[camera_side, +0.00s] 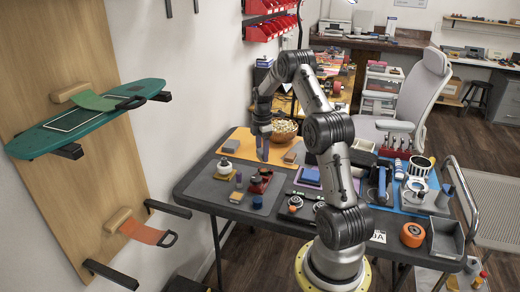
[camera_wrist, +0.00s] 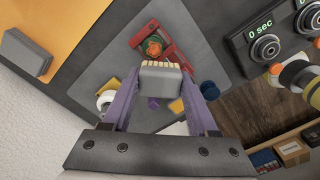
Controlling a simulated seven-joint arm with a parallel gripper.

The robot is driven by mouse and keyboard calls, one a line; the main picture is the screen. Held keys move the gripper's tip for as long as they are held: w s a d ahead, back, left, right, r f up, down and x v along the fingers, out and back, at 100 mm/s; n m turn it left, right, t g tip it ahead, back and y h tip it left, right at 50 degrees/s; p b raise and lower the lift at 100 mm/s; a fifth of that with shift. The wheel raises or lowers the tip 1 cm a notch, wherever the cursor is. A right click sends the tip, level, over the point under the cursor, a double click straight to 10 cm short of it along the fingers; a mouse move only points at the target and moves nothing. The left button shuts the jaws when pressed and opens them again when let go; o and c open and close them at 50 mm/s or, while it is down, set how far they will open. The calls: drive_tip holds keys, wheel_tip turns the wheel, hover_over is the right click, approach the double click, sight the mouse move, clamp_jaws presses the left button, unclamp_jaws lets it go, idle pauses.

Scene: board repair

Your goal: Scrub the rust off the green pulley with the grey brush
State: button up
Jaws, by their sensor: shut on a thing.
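My gripper (camera_wrist: 160,85) is shut on the grey brush (camera_wrist: 162,78), its two purple fingers on either side of it. The brush's pale bristles show along its far edge in the wrist view. Just beyond it, the green pulley (camera_wrist: 152,46) sits in a red vise (camera_wrist: 173,53), with orange-brown rust over much of it. The brush looks apart from the pulley; the height gap is hard to judge. In the side view my gripper (camera_side: 262,155) points down above the grey mat (camera_side: 222,190), near the red vise (camera_side: 261,180). Brush and pulley are too small to make out there.
A grey block (camera_wrist: 28,53) lies on the orange mat (camera_wrist: 55,22). A white round container (camera_wrist: 105,98) and small coloured pieces stand near the vise. Devices with "0 sec" displays (camera_wrist: 262,30) are at the right. A wooden bowl (camera_side: 284,130) stands behind my gripper.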

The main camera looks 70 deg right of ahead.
hover_over(263, 171)
drive_tip(key=a, duration=0.1)
drive_tip(key=shift+a+f, duration=0.1)
drive_tip(key=shift+f, duration=2.3)
drive_tip(key=shift+d+f, duration=0.65)
drive_tip(key=shift+f, duration=0.25)
drive_tip(key=shift+c, duration=0.6)
drive_tip(key=shift+d, duration=1.45)
drive_tip(key=a, duration=0.4)
drive_tip(key=shift+a, duration=0.1)
drive_tip(key=shift+r, duration=4.1)
